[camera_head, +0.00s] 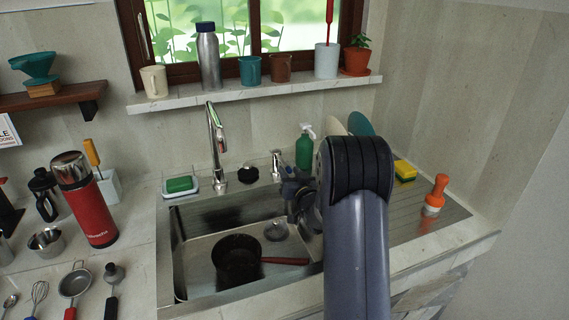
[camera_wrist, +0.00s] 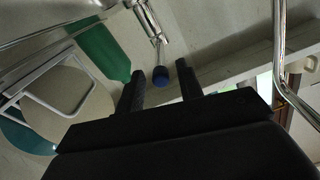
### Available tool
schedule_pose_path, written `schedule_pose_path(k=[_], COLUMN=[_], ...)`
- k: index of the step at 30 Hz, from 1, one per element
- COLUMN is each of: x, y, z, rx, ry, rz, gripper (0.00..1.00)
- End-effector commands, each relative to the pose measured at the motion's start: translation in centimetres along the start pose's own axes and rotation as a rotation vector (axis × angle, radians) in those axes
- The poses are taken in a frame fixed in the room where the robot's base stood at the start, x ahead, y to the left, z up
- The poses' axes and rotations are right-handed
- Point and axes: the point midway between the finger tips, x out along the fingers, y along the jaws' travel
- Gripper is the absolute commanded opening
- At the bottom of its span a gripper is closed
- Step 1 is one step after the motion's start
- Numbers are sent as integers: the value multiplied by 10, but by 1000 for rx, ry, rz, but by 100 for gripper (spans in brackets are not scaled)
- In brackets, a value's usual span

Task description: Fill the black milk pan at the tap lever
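The black milk pan (camera_head: 236,262) sits in the sink, its red-brown handle pointing right. The chrome tap (camera_head: 215,145) stands at the sink's back edge, its spout above the basin. No water stream shows. The tap lever (camera_head: 277,162) is a separate chrome post right of the tap, partly hidden by my gripper (camera_head: 288,188). In the wrist view, the lever's blue tip (camera_wrist: 160,76) lies in line with the gap between my open fingers (camera_wrist: 160,71). No contact is visible. Whether the tip is inside the gap or beyond it I cannot tell.
A green soap bottle (camera_head: 305,148) stands just behind my gripper, right of the lever. A black round item (camera_head: 248,175) lies between tap and lever. A green sponge in a dish (camera_head: 180,186) is left of the tap.

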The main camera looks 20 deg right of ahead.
Motion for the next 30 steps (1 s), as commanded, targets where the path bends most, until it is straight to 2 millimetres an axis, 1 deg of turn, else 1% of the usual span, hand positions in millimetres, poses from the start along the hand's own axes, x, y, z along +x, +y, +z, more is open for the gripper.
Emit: schedule_pose_path(k=[1, 3, 9, 15, 23, 30], x=[10, 21, 44, 53, 53, 53], y=[-1, -1, 0, 0, 0, 0], z=[-1, -1, 0, 0, 0, 0], rx=[0, 0, 0, 1, 0, 0], ry=[-1, 0, -1, -1, -1, -1], rz=[-2, -1, 0, 0, 1, 1], gripper=[35, 35, 35, 35, 35, 16])
